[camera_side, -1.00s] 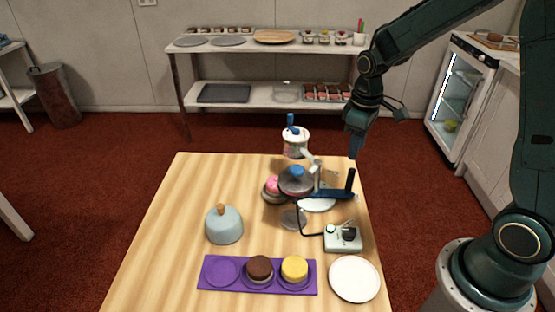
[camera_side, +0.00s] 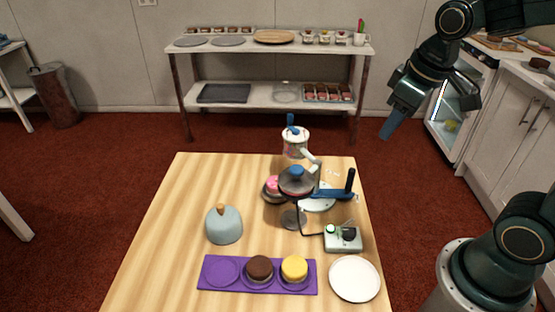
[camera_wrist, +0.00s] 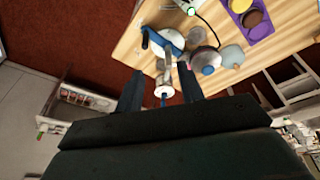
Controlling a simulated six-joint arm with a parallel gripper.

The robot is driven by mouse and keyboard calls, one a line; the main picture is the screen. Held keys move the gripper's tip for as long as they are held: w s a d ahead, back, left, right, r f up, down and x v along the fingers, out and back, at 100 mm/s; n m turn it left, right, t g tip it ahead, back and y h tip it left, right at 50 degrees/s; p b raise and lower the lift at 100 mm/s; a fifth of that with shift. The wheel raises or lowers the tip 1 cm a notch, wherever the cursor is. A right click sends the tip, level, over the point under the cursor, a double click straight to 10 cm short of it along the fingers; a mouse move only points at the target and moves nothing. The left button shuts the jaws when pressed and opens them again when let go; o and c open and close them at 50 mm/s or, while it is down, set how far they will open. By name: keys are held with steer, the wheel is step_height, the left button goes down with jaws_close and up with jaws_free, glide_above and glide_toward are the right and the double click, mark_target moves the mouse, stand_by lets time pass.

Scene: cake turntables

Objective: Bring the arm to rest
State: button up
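My gripper (camera_side: 391,124) hangs in the air to the right of the wooden table (camera_side: 170,240), above the red floor and clear of everything on the table. In the wrist view my gripper (camera_wrist: 160,70) shows two dark fingers standing apart with nothing held between them. The table and its objects lie beyond the fingertips in that view. My arm is raised and folded back at the upper right of the side view.
A fridge (camera_side: 462,100) stands at right.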

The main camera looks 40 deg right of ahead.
steer(key=s+a+r+m+t, duration=0.1)
steer(key=s+a+r+t, duration=0.1)
steer(key=s, duration=0.7)
steer(key=shift+a+r, duration=0.15)
steer(key=shift+r, duration=0.35)
stand_by(0.5)
